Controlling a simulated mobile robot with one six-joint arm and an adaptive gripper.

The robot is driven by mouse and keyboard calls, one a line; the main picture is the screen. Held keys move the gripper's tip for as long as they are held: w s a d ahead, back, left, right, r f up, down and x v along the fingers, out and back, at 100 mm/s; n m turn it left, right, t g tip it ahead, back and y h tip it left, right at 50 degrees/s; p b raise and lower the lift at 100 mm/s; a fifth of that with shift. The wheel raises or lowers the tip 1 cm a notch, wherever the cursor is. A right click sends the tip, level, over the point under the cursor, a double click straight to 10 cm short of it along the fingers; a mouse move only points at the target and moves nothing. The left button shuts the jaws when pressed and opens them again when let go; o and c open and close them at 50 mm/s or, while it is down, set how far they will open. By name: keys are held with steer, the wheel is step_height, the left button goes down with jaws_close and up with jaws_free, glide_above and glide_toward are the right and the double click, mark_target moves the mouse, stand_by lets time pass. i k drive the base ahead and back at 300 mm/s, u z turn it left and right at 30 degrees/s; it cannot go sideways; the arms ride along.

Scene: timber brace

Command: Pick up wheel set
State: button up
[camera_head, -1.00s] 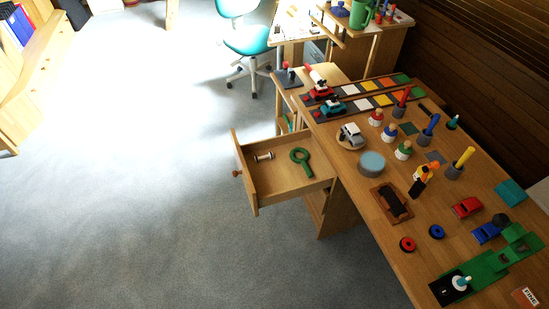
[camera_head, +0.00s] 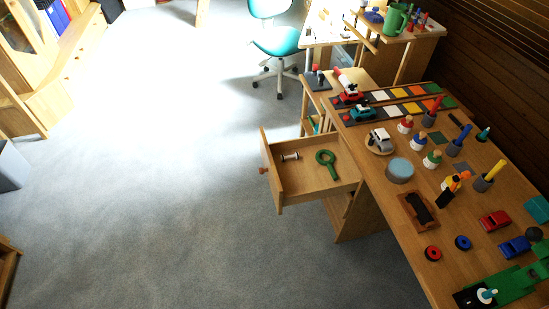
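The wheel set (camera_head: 290,156), a small pale axle with a wheel at each end, appears to be the piece lying in the open drawer (camera_head: 284,199). It lies near the drawer's front panel, to the left of a green magnifier-shaped piece (camera_head: 326,160). The drawer is pulled out to the left from under the wooden table (camera_head: 408,252). Nothing covers the wheel set. My gripper is not in view.
The tabletop holds toy cars, peg figures and a round grey-blue block (camera_head: 400,170). A teal chair (camera_head: 278,42) stands further back. The grey carpet (camera_head: 170,180) left of the drawer is clear. A grey bin (camera_head: 12,166) stands at the left edge.

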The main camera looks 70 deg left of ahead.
mark_target(297, 156)
steer(key=z, duration=0.2)
steer(key=k, duration=0.1)
steer(key=u, duration=2.5)
steer(key=i, duration=0.6)
steer(key=u, duration=0.05)
steer(key=k, duration=0.45)
